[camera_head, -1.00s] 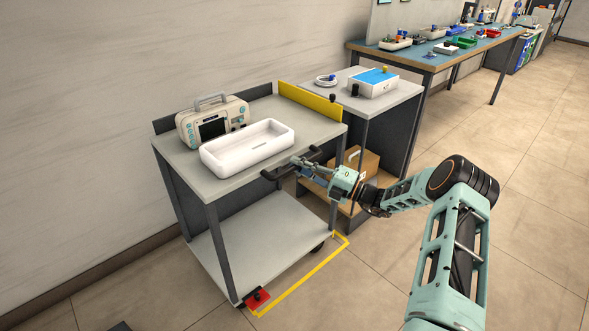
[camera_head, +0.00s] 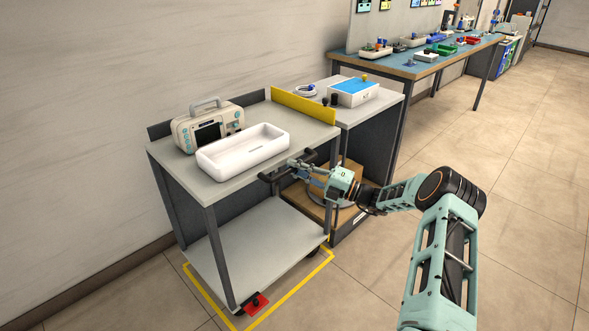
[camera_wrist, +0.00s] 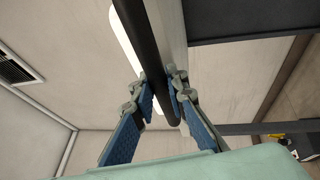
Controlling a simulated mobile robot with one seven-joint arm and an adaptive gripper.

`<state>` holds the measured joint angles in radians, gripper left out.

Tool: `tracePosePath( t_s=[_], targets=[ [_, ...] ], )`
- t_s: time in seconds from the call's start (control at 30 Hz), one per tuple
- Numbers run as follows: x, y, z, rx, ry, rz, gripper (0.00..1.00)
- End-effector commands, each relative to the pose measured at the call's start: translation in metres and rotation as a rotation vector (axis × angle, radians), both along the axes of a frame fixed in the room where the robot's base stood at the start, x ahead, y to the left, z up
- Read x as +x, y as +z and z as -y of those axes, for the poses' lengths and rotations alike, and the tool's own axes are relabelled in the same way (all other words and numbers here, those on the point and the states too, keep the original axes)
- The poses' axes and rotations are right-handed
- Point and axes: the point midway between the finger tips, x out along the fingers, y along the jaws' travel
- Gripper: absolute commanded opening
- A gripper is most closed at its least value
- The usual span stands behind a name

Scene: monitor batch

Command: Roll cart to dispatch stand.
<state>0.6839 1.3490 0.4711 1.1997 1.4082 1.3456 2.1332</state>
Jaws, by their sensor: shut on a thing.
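The grey cart (camera_head: 235,273) stands against the wall in the head view, with a lower shelf and a red pedal (camera_head: 257,303) at its front foot. Its dark push handle (camera_head: 274,177) sticks out on the near right side. My gripper (camera_head: 307,170) is shut on this handle; the wrist view shows the dark bar (camera_wrist: 150,50) between the two blue-padded fingers (camera_wrist: 160,104). A beige monitor (camera_head: 208,127) and an empty white tray (camera_head: 243,150) sit on the cart's top. I cannot tell which piece of furniture is the dispatch stand.
A yellow floor outline (camera_head: 290,293) runs around the cart's foot. Just right of the cart, a grey side table (camera_head: 388,101) holds a blue-topped white box (camera_head: 353,91). A long blue workbench (camera_head: 387,66) stands farther back. The tiled floor at right is clear.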

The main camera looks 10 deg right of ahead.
Motion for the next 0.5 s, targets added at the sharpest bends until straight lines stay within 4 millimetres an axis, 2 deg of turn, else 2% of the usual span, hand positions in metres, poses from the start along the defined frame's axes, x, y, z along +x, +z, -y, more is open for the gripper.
tracePosePath(
  t_s=[0.03,0.17,0.2,0.33,0.5],
  targets=[
    [0.0029,0.0012,0.0067,-0.003,-0.015,0.002,0.0],
    [0.0031,0.0014,0.007,-0.003,-0.016,0.002,0.0],
    [0.0032,0.0014,0.0072,-0.004,-0.017,0.002,0.15],
    [0.0025,0.0012,0.0057,-0.002,-0.013,0.002,0.3],
    [0.0018,0.0008,0.0034,-0.003,-0.009,0.001,0.32]
  ],
)
